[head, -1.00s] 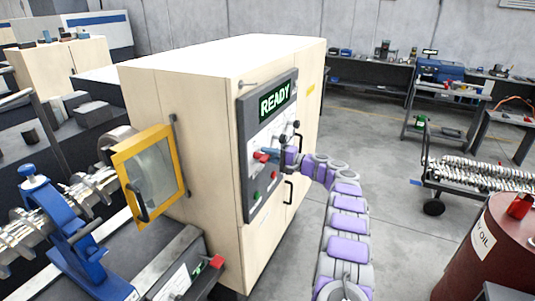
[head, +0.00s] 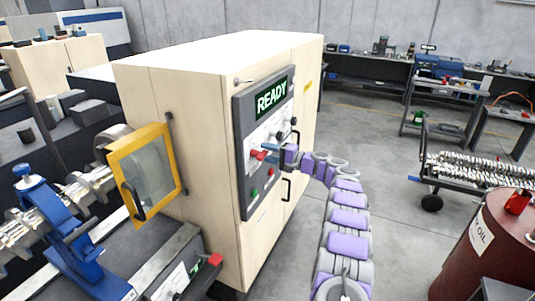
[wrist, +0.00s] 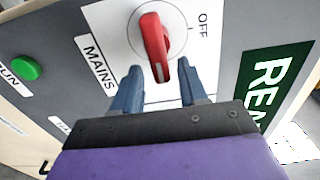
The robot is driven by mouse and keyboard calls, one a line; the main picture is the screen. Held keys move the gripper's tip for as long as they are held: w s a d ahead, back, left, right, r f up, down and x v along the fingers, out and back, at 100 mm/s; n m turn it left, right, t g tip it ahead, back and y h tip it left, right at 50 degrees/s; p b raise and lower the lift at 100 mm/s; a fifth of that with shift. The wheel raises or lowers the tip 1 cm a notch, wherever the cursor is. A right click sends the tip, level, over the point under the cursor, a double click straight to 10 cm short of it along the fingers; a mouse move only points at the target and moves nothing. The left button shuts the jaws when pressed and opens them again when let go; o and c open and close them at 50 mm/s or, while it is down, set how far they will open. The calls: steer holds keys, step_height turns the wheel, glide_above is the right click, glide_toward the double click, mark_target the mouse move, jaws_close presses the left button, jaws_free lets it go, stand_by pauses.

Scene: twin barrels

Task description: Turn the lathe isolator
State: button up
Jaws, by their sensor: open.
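In the head view the red handle (head: 258,154) shows on the grey control panel (head: 242,125) of the cream lathe cabinet. My gripper (wrist: 158,88) is open, its two blue fingers on either side of the handle's lower end. I cannot tell whether either finger touches it. In the head view my gripper (head: 271,151) is at the panel, just right of the handle.
A READY display (head: 271,96) sits above on the panel, and a green RUN button (wrist: 26,67) is nearby. A yellow-framed guard (head: 146,172) stands left of the cabinet. A dark red oil barrel (head: 455,262) is at the lower right.

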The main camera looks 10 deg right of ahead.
steer(key=v, duration=1.7)
steer(key=shift+w+d, duration=0.1)
steer(key=shift+w, duration=0.05)
steer(key=s+a+r+n+g+b, duration=0.1)
steer(key=s+a+r+g, duration=0.15)
steer(key=s+a, duration=0.4)
steer(key=s+a+r+n+g+b, duration=0.1)
steer(key=s+a+g, duration=0.2)
steer(key=a, duration=0.6)
steer(key=s+a+r+n+g+b, duration=0.1)
steer(key=s+a+r+n+g, duration=0.2)
steer(key=a, duration=0.4)
steer(key=s+a+f+g+h, duration=0.2)
steer(key=s+a, duration=0.3)
steer(key=s, duration=0.5)
steer(key=s+a+f+n+g+h+b, duration=0.1)
steer(key=s+a+f+g+h+b, duration=0.15)
steer(key=s, duration=0.75)
steer(key=s+d+f+h, duration=0.3)
steer(key=s+d, duration=0.1)
steer(key=s, duration=0.4)
steer(key=s+d+f+n+h+b, duration=0.1)
steer(key=s+d+f+h, duration=0.2)
steer(key=s, duration=0.6)
steer(key=s+d+f+h, duration=0.4)
steer(key=s+d, duration=0.2)
steer(key=s, duration=0.2)
steer(key=shift+s+d+t+b, duration=0.3)
